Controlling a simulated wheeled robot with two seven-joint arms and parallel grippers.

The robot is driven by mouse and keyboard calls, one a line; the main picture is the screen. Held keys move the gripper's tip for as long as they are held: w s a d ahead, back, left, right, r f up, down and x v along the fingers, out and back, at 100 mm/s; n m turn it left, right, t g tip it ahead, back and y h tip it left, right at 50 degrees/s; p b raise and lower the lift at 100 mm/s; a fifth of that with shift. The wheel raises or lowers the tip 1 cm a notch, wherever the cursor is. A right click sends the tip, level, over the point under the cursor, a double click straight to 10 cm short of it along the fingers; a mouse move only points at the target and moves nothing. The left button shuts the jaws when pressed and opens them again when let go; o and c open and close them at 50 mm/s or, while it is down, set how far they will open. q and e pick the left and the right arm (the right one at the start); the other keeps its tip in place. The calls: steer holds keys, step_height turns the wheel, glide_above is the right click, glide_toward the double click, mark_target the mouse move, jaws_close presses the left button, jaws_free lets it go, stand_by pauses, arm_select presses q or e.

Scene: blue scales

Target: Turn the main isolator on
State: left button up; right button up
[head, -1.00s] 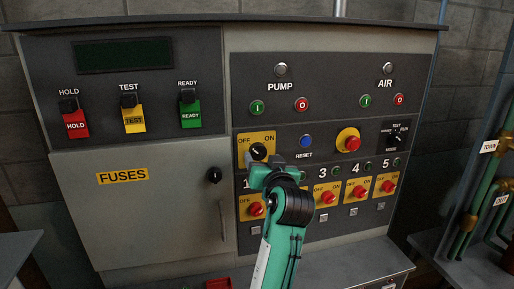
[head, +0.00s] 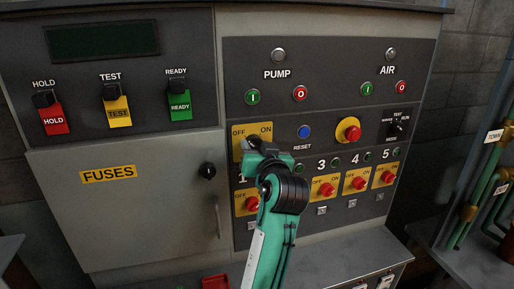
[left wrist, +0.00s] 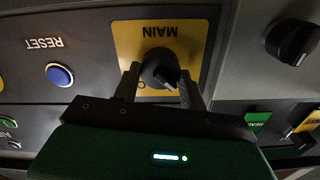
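The main isolator is a black rotary knob on a yellow plate (head: 238,130) marked OFF and ON, left of centre on the grey panel. In the left wrist view the MAIN plate (left wrist: 187,38) appears upside down, with the knob (left wrist: 160,70) in front of it. My left gripper (head: 254,143) is at this knob and hides most of it in the head view. In the left wrist view its two dark fingers (left wrist: 160,80) stand apart, one on each side of the knob, with small gaps seeming to show. The knob's exact angle is hard to tell. My right gripper is not in view.
The blue reset button (head: 304,132) and red emergency button (head: 348,130) are right of the isolator. Several red switches on yellow plates, such as switch 3 (head: 325,188), sit below. A fuse door (head: 130,215) is at left; pipes (head: 478,200) stand at right.

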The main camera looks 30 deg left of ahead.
arm_select(q)
steer(key=m+p, duration=0.2)
steer(key=p, duration=0.1)
steer(key=shift+r+m, duration=0.2)
steer(key=shift+m, duration=0.2)
steer(key=m+p, duration=1)
steer(key=shift+w+d+f+m+p, duration=0.1)
steer(key=shift+w+m+p, duration=0.05)
steer(key=shift+m+p, duration=0.2)
steer(key=m+p, duration=0.2)
steer(key=m, duration=0.1)
steer(key=shift+f+p, duration=0.1)
steer(key=shift+p, duration=0.25)
steer(key=shift+f+m+p, duration=0.15)
steer(key=shift+m+p, duration=0.5)
steer(key=o, duration=1)
steer(key=shift+f, duration=0.1)
